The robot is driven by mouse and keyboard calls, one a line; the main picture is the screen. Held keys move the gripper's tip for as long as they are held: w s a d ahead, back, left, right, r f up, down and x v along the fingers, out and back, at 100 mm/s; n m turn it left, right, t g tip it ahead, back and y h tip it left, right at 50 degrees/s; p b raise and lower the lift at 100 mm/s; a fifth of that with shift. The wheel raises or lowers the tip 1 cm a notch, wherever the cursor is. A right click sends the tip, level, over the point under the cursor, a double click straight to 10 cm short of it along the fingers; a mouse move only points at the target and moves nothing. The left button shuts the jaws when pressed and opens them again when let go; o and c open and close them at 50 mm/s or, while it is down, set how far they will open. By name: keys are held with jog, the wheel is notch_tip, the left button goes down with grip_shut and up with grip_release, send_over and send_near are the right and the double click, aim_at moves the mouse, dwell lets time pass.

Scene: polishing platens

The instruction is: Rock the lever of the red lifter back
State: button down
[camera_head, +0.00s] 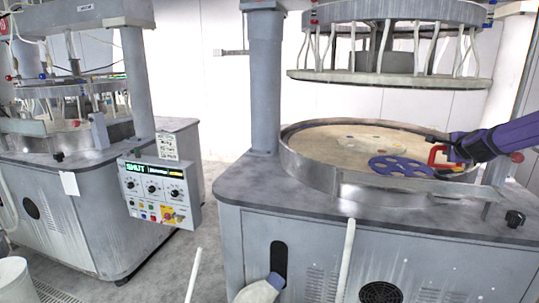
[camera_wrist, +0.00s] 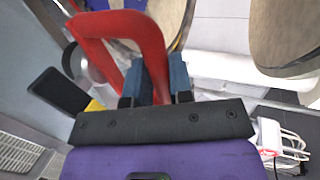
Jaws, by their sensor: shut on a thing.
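The red lifter (camera_head: 434,153) is at the right side of the round platen in the head view, beside a blue disc with round holes (camera_head: 385,168). In the wrist view the lifter (camera_wrist: 120,22) is a large red loop with one bar running down between my fingers. My gripper (camera_wrist: 156,80) is shut on that red bar, with a blue finger on each side. In the head view my gripper (camera_head: 456,148) is small and dark at the end of my purple arm. I cannot tell which bar is the lever, nor its tilt.
The platen (camera_head: 320,145) sits inside a raised metal rim (camera_head: 298,168), with several small coloured pieces on it. An upper plate (camera_head: 390,82) with hanging hoses is above it. A control box (camera_head: 158,190) and a second machine (camera_head: 70,215) stand to the left.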

jog(key=s, duration=0.6)
jog(key=shift+s, duration=0.2)
dwell(0.8)
jog(key=shift+d, duration=0.1)
